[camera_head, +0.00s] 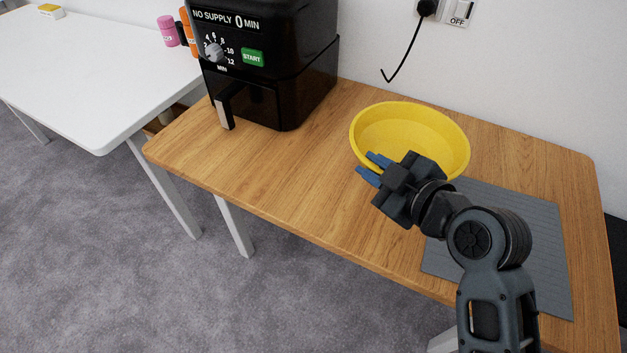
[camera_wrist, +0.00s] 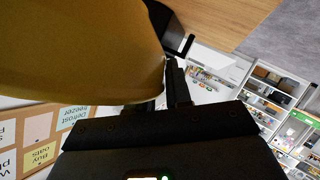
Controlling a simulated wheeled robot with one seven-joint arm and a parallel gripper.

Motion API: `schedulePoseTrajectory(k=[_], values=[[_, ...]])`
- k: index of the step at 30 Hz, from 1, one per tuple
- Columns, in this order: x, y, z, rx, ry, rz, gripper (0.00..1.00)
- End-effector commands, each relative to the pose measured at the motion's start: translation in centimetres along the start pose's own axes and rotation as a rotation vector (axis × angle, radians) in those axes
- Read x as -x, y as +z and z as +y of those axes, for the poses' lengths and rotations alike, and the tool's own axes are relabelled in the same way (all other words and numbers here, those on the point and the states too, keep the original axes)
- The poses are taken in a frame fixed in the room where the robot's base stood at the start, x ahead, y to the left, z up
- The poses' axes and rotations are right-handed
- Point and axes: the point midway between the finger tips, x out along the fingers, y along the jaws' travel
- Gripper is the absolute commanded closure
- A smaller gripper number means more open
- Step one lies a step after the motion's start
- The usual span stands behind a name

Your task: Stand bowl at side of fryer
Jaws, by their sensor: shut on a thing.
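The yellow bowl (camera_head: 410,118) is upright over the wooden table, right of the black air fryer (camera_head: 305,85) with a clear gap between them. I cannot tell whether its base touches the table. My gripper (camera_head: 368,168) is at the bowl's near left rim, its blue-tipped fingers shut on the wall. In the wrist view the bowl (camera_wrist: 80,50) fills the upper left, and my gripper (camera_wrist: 170,85) meets its edge. The contact is partly hidden there.
The wooden table (camera_head: 290,195) is bare between fryer and bowl. A grey ribbed mat (camera_head: 535,240) lies at its right. A black cord (camera_head: 400,62) hangs on the wall behind. A white table (camera_head: 90,75) with pink and orange bottles stands left.

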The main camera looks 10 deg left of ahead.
Motion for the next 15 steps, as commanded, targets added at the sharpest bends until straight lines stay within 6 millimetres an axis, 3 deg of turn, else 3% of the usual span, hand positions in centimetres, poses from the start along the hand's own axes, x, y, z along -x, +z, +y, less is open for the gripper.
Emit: schedulePoseTrajectory(k=[9, 15], values=[[-5.7, -1.5, -4.5, 0.004, -0.003, 0.004, 1.00], [-8.3, -1.8, -6.5, 0.004, 0.000, 0.003, 1.00]])
